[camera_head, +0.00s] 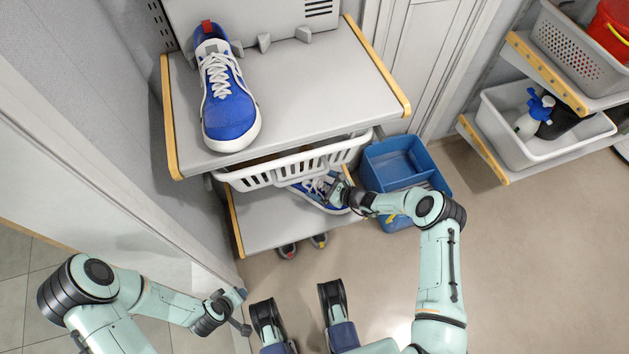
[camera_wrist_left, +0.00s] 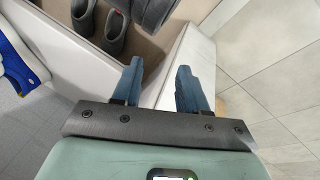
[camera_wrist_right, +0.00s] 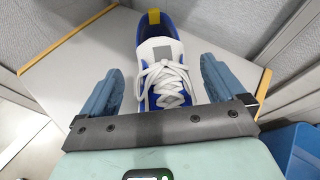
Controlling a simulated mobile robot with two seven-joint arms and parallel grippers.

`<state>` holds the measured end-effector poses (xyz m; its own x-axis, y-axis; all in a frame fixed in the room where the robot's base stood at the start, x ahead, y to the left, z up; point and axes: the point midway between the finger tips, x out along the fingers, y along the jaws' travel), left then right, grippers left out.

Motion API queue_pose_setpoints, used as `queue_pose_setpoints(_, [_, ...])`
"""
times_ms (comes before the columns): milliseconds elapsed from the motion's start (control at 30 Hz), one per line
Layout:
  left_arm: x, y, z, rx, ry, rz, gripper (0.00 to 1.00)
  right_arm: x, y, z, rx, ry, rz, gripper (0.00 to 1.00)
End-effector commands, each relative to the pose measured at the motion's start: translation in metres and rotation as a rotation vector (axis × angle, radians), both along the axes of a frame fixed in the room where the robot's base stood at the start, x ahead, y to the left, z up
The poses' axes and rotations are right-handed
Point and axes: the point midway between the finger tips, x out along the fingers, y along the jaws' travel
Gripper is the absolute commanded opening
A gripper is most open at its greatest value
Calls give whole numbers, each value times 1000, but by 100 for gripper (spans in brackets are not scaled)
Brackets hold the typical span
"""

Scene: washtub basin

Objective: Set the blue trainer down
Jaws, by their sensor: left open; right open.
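A blue trainer with white laces and white sole (camera_head: 322,187) rests on the lower shelf (camera_head: 268,222), partly hidden by the basket and my right gripper. My right gripper (camera_head: 340,193) is open over it. In the right wrist view, this trainer (camera_wrist_right: 163,80) has a yellow heel tab and lies between the line of the two spread fingers, with a gap at each side. A second blue trainer (camera_head: 229,108), with a red heel tab, stands on the upper shelf (camera_head: 310,100). My left gripper (camera_head: 240,308) is open and empty, low at the left.
A white slotted basket (camera_head: 295,166) hangs under the upper shelf. A blue bin (camera_head: 400,162) stands at the right of the shelves. Grey clogs (camera_wrist_left: 116,32) show in the left wrist view. Side shelves with baskets (camera_head: 545,128) are far right. Open floor lies right of centre.

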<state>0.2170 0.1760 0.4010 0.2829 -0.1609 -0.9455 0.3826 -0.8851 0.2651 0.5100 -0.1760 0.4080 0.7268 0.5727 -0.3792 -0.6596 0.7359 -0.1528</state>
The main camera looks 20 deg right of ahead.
Motion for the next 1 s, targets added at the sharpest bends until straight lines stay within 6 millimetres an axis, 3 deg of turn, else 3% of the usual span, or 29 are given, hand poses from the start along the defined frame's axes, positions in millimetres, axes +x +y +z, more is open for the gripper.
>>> queue_pose_setpoints(100, [-21, -10, 15, -25, 52, -21, 43, -21, -18, 16, 0, 1, -4, 97])
queue_pose_setpoints(300, [-40, -20, 26, -49, 103, -41, 43, -48, -39, 28, -1, 1, -3, 97])
queue_pose_setpoints(467, [-47, -23, 30, -58, 122, -49, 43, -60, -47, 32, -3, 1, 1, 97])
queue_pose_setpoints(567, [-48, -24, 30, -60, 127, -50, 43, -74, -35, 27, -30, 32, 60, 97])
queue_pose_setpoints(667, [-49, -24, 30, -61, 128, -51, 43, -115, -3, 10, -126, 114, 239, 97])
queue_pose_setpoints(800, [-49, -24, 30, -61, 128, -51, 43, -214, 33, -18, -406, 234, 648, 97])
queue_pose_setpoints(900, [-49, -24, 30, -61, 128, -51, 43, -278, 30, -25, -651, 233, 940, 97])
queue_pose_setpoints(1000, [-48, -24, 30, -60, 127, -50, 43, -316, 18, -20, -889, 142, 1180, 97])
